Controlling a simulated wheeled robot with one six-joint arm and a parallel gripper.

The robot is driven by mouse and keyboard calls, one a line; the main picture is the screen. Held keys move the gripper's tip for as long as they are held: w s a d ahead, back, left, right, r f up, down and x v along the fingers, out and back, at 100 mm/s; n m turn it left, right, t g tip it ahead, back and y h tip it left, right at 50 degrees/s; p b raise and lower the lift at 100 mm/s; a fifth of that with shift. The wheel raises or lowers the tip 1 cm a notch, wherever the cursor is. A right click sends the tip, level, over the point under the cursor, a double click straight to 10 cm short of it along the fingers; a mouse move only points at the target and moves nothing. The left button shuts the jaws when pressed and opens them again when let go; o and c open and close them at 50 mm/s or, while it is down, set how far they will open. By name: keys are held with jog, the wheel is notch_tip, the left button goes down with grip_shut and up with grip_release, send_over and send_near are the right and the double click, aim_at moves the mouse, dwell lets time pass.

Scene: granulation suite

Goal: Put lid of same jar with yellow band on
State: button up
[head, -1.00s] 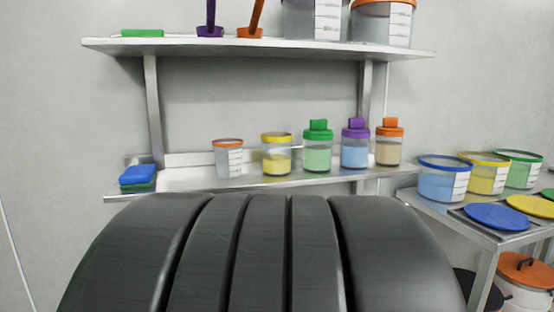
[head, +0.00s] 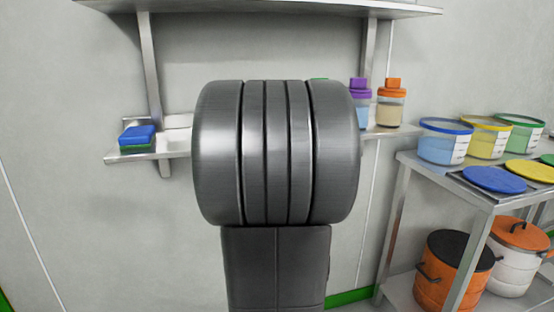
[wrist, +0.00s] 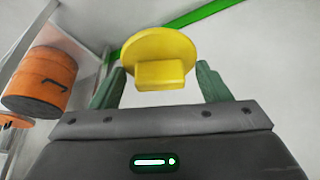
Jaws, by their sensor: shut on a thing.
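In the wrist view my gripper (wrist: 160,72) is shut on the yellow lid (wrist: 160,45), with one green finger on each side of its block-shaped handle. The lid's round disc lies beyond the handle, with a pale wall behind it. The jar with the yellow band is hidden in the head view behind my arm, which covers the middle of the lower wall shelf. The lid and my gripper are also hidden from the head view.
A jar with a purple lid (head: 361,94) and one with an orange lid (head: 391,105) stand at the shelf's right end. A blue sponge (head: 137,135) lies at its left end. A steel table (head: 478,192) with tubs and flat lids stands right, above orange and white drums.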

jog(key=w+a+f+n, duration=0.1)
jog(key=w+a+f, duration=0.25)
jog(key=w, duration=0.25)
jog(key=w+a+f+n, duration=0.1)
jog(key=w+a+f, duration=0.25)
jog(key=w, duration=0.35)
jog(key=s+d+r+m+p, duration=0.1)
jog(key=s+d+r+p, duration=0.2)
jog(key=s+r+p, duration=0.4)
jog(key=s+d+r+m+p, duration=0.1)
jog(key=s+d+r+p, duration=0.2)
jog(key=s+r+p, duration=0.5)
jog(key=s+d+r+m+p, duration=0.1)
jog(key=s+d+r+p, duration=0.2)
jog(key=r+p, duration=1.7)
jog(key=s+d+v, duration=0.1)
jog(key=v, duration=0.8)
jog(key=shift+s+d+r, duration=0.15)
jog(key=shift+r, duration=0.05)
